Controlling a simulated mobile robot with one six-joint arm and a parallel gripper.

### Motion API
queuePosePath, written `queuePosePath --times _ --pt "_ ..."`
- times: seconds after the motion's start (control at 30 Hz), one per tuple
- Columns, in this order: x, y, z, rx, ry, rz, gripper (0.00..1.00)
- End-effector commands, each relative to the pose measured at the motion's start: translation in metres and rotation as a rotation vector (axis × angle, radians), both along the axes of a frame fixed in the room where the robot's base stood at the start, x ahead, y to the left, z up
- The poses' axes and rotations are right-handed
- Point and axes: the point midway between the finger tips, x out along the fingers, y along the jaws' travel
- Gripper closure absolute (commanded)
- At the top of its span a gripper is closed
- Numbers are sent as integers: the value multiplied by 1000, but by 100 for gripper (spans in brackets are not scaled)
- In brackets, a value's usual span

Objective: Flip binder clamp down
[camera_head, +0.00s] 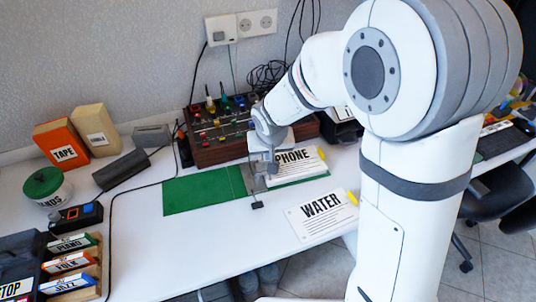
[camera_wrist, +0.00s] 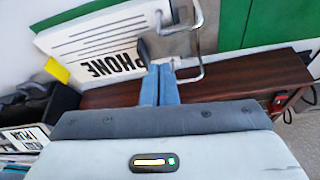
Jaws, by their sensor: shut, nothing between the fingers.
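The green binder (camera_head: 200,192) lies open on the white table. A sheet marked PHONE (camera_head: 300,163) lies on its right part; the sheet also shows upside down in the wrist view (camera_wrist: 85,45). The binder clamp's bent metal wire (camera_wrist: 201,50) stands over the grey metal strip beside the sheet in the wrist view. A small dark tab (camera_head: 257,205) shows near the binder's front edge. My gripper (camera_wrist: 160,68) is shut and empty, its blue-grey fingertips close beside the wire. Whether they touch it I cannot tell. In the head view my gripper (camera_head: 262,172) partly hides the clamp.
A WATER sheet (camera_head: 320,213) lies on the table in front of the binder. A brown wooden box (camera_head: 218,145) with knobs and cables stands behind it. A dark block (camera_head: 121,170) and a green-lidded tub (camera_head: 46,186) stand left. The front middle table is clear.

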Motion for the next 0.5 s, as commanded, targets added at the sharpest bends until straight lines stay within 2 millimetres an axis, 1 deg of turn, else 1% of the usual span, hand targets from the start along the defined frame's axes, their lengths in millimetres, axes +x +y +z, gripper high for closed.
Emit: queuePosePath --times 0.27,0.37,0.47,0.5 --pt "0 0 4 0 -1 0 100" --pt "0 0 15 1 -2 -2 100" --pt "-1 0 33 1 -1 -2 100" --pt "-1 0 42 1 -2 -2 100"
